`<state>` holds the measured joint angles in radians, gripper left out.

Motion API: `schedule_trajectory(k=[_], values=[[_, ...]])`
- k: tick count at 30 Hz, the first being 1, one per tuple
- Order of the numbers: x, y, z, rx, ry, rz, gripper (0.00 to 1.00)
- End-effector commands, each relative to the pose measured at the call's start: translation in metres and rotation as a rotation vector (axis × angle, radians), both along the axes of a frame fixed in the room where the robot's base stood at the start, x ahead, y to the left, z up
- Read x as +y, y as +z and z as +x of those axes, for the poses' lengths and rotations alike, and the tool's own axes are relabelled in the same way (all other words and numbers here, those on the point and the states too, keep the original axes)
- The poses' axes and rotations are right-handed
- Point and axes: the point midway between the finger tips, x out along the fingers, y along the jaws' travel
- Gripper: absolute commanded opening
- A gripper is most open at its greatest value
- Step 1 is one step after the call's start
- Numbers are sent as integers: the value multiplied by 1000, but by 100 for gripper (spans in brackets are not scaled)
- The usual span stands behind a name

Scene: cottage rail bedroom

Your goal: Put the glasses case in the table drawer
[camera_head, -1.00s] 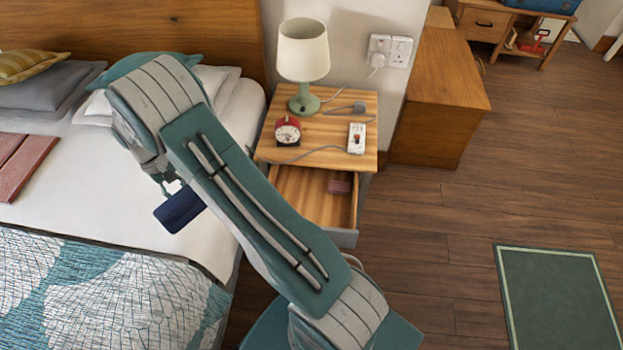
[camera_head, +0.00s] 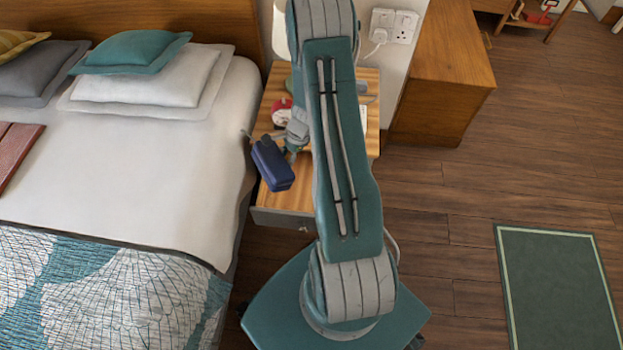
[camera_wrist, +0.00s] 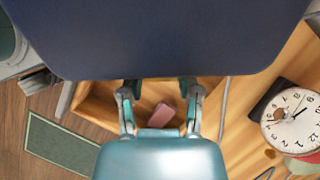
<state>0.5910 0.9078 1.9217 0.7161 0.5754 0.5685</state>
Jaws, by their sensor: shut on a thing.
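The glasses case (camera_head: 272,163) is dark blue and hangs tilted in my gripper (camera_head: 284,148), above the left part of the bedside table's open drawer. In the wrist view the case (camera_wrist: 160,40) fills the top of the picture, with the fingers of my gripper (camera_wrist: 160,88) shut on it. The table drawer (camera_head: 283,216) is pulled out; my arm hides much of it in the head view. In the wrist view the drawer (camera_wrist: 92,103) shows a wooden inside with a small pink item (camera_wrist: 162,115) lying in it.
A red alarm clock (camera_head: 282,112) stands on the bedside table (camera_head: 373,140), and shows close by in the wrist view (camera_wrist: 295,118). The lamp (camera_head: 281,38) is mostly hidden by my arm. The bed (camera_head: 150,165) is to the left. A green rug (camera_head: 556,290) lies on the floor.

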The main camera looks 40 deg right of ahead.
Motion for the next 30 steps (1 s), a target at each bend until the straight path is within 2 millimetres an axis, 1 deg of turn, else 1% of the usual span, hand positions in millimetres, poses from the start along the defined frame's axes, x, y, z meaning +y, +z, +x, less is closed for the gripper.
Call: schedule_trajectory(k=[1, 6, 9, 13, 15, 19, 21, 23, 30], values=[[-10, -5, -12, 4, -84, 2, 0], [-34, -19, -42, 3, -323, 2, 0], [-45, -26, -59, 2, -439, 0, 0], [-54, -32, -76, 2, -549, -1, 0], [-56, -34, -82, 0, -585, 0, 0], [-59, -37, -87, -1, -621, -1, 0], [-59, -43, -88, -1, -624, -1, 0], [-59, -53, -88, 1, -624, 1, 0], [-59, -101, -88, 1, -623, 1, 0]])
